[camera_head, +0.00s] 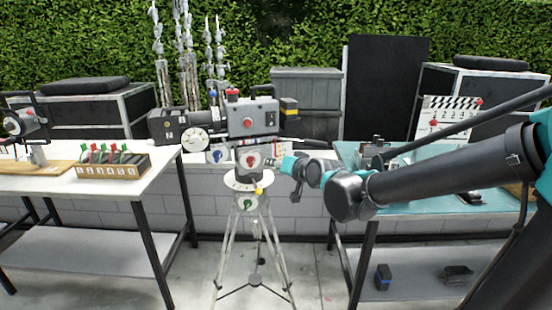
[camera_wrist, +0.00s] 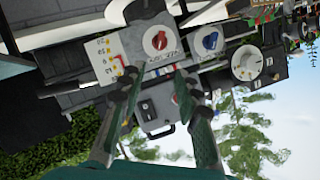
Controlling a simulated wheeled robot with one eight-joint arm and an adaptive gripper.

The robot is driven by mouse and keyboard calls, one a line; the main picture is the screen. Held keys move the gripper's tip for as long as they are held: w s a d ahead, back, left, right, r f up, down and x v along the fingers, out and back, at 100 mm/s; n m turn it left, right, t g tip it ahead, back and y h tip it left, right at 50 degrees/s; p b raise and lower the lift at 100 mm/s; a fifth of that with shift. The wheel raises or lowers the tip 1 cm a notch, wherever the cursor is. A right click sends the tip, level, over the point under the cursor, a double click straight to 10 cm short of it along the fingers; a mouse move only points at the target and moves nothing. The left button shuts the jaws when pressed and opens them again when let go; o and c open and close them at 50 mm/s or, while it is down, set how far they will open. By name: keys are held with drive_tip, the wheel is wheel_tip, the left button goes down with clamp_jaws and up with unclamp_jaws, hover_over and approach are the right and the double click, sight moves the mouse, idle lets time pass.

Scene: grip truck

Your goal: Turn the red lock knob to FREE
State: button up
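The red lock knob (camera_head: 252,161) is on a white round plate below the film camera's body on the tripod in the head view. In the wrist view the red knob (camera_wrist: 159,41) is on a grey block, with small lettering beside it that I cannot read. My gripper (camera_head: 284,164) is just right of the knob in the head view. In the wrist view my gripper (camera_wrist: 157,84) has its two fingers spread with nothing between them, and the knob appears beyond the fingertips. The knob's exact setting is too small to tell.
A blue knob (camera_wrist: 209,41) is beside the red one. A green knob (camera_head: 247,203) is lower on the tripod (camera_head: 226,250). The film camera (camera_head: 253,117) stands between a white table (camera_head: 120,190) at left and a teal-topped table (camera_head: 420,195) at right.

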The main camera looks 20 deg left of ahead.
sight(254, 161)
drive_tip(key=x, duration=1.7)
drive_tip(key=shift+w+a, duration=0.1)
drive_tip(key=shift+w, duration=0.05)
clamp_jaws()
